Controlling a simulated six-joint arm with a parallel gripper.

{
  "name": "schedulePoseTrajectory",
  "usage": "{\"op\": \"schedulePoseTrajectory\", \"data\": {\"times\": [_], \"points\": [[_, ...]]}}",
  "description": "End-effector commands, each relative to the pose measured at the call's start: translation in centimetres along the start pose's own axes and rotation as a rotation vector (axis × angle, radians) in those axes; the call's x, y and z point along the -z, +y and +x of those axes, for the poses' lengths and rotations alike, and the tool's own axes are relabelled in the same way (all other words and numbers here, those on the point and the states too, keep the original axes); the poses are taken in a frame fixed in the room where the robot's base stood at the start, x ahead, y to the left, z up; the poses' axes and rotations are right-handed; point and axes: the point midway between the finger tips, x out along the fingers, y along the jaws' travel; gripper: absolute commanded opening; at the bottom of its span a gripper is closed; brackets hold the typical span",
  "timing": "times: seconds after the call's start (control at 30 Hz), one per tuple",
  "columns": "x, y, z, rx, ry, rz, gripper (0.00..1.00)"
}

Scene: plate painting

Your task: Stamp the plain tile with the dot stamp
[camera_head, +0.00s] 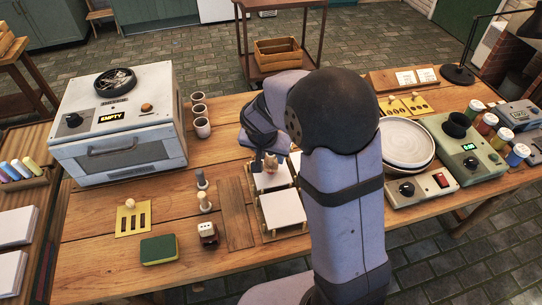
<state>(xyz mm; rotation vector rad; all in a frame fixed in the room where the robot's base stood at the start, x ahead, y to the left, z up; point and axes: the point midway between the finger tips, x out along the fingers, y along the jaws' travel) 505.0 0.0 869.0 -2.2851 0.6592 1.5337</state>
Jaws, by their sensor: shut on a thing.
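My gripper (270,156) is shut on a small wooden piece (271,164) that looks like a stamp. The stamp's face is hidden, so I cannot tell whether it bears a dot. It is over a white tile (268,182) on a low stand; I cannot tell whether it touches. A larger-looking white tile (282,210) lies on a stand nearer the front and looks plain. Part of another white tile (295,158) shows behind my arm. Two upright stamps stand left of the tiles, a grey one (202,180) and a pale-knobbed one (205,201).
A dark, white-topped block (208,235), a green sponge (158,250) and a yellow stencil (133,219) lie at the front left. A kiln-like oven (118,120) and several cups (202,127) stand behind. Plates (405,143) and paint jars (487,124) are right. My arm hides the table's middle right.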

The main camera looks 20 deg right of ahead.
Motion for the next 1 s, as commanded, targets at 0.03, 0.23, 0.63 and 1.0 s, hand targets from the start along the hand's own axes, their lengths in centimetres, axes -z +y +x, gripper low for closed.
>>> {"op": "schedulePoseTrajectory", "data": {"times": [0.03,0.23,0.63,1.0], "points": [[0.3,0.0,-0.7,0.001,0.002,0.001,0.22],[0.9,-0.1,-2.0,0.002,0.002,0.002,0.22],[1.9,-0.1,-4.4,0.003,0.004,0.001,0.22],[1.9,-0.1,-4.4,0.003,0.003,0.001,0.22]]}}
